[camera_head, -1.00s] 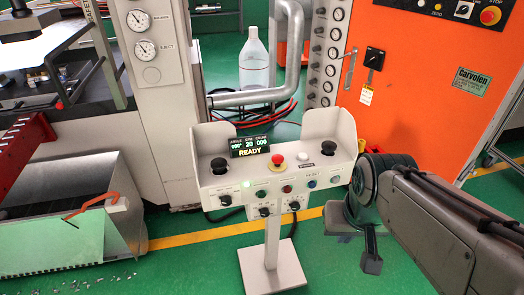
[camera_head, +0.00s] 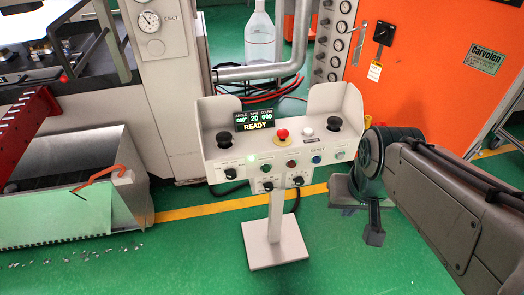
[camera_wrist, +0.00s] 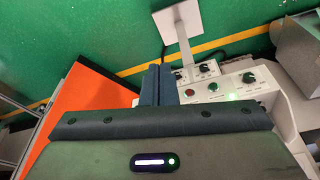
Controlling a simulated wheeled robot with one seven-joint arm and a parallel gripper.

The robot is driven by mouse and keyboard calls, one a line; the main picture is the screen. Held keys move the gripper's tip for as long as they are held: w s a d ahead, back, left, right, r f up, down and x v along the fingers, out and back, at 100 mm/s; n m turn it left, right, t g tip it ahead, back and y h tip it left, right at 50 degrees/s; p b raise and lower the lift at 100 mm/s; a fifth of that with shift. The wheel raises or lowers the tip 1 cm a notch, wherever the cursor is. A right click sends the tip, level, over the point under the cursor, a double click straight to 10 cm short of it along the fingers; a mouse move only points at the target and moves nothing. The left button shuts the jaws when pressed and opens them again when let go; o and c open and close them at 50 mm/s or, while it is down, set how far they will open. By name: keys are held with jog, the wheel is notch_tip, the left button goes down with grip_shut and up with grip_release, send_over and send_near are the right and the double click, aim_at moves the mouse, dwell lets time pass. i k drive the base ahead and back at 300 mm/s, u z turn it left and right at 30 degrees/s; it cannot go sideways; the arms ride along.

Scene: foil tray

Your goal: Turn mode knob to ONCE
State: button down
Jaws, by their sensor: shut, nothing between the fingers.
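The control panel (camera_head: 215,150) stands on a pedestal, its display reading READY. Black knobs show on its front: one at the left (camera_head: 230,174) and two on the lower plate, a left one (camera_head: 267,186) and a right one (camera_head: 298,181). The labels are too small to read, so I cannot tell which is the mode knob or its setting. In the wrist view, black knobs show right of the fingers, one nearer (camera_wrist: 205,69) and one farther (camera_wrist: 248,77). My gripper (camera_head: 374,236) is shut and empty, right of the panel and apart from the knobs; its fingers (camera_wrist: 159,70) point toward the pedestal base in the wrist view.
A red emergency button (camera_head: 282,134) and black palm buttons (camera_head: 222,140) sit on the panel top. An orange cabinet (camera_head: 430,80) stands behind at right, a press column (camera_head: 155,90) behind at left. Green floor in front of the pedestal base (camera_head: 275,245) is clear.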

aim_at(230, 174)
jog(key=z, duration=2.4)
jog(key=k, duration=1.1)
jog(key=u, duration=1.8)
